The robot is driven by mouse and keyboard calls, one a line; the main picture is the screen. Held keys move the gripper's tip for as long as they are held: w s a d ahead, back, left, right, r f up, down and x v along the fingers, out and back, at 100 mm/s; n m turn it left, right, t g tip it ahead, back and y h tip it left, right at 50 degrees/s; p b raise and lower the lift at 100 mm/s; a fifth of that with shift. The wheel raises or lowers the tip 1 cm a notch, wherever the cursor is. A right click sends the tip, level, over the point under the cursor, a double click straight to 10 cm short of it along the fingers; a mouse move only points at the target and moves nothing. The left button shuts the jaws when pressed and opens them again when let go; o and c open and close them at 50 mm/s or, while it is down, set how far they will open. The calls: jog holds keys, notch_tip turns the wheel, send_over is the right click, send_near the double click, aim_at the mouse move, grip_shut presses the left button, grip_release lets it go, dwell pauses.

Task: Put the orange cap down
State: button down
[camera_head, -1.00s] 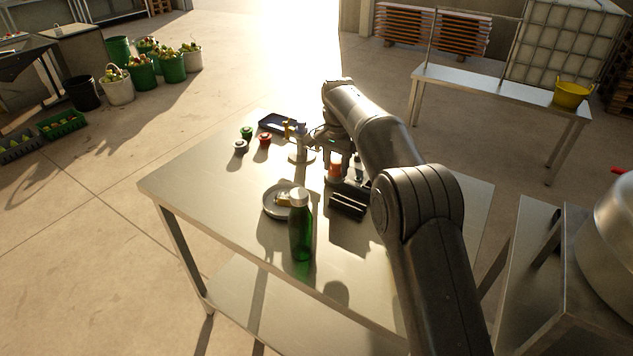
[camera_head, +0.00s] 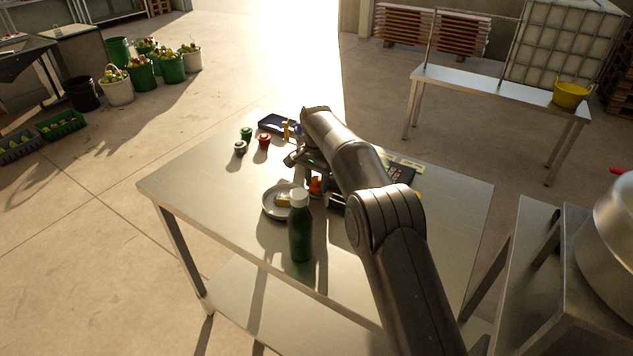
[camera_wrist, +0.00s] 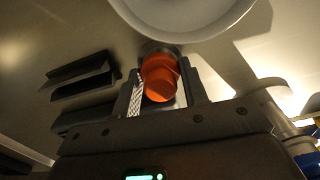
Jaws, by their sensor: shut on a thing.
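The orange cap (camera_wrist: 160,78) is between the two fingers of my gripper (camera_wrist: 163,90) in the wrist view, and the gripper is shut on it. In the head view a bit of the orange cap (camera_head: 315,184) shows below my gripper (camera_head: 313,178), over the steel table (camera_head: 235,215). My arm hides part of the cap and the fingers there. The cap's height above the table cannot be told.
A green bottle (camera_head: 301,232) with a white cap stands in front. A red cap (camera_head: 264,141), a green cap (camera_head: 246,133) and a grey cap (camera_head: 240,147) sit at the back left. The left table area is clear.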

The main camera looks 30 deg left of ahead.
aim_at(316, 178)
jog(key=c, duration=0.8)
grip_release()
jog(key=shift+f, duration=0.1)
jog(key=shift+c, duration=0.2)
notch_tip(316, 178, up, 10)
jog(key=shift+r, duration=1.1)
jog(key=shift+d, duration=0.1)
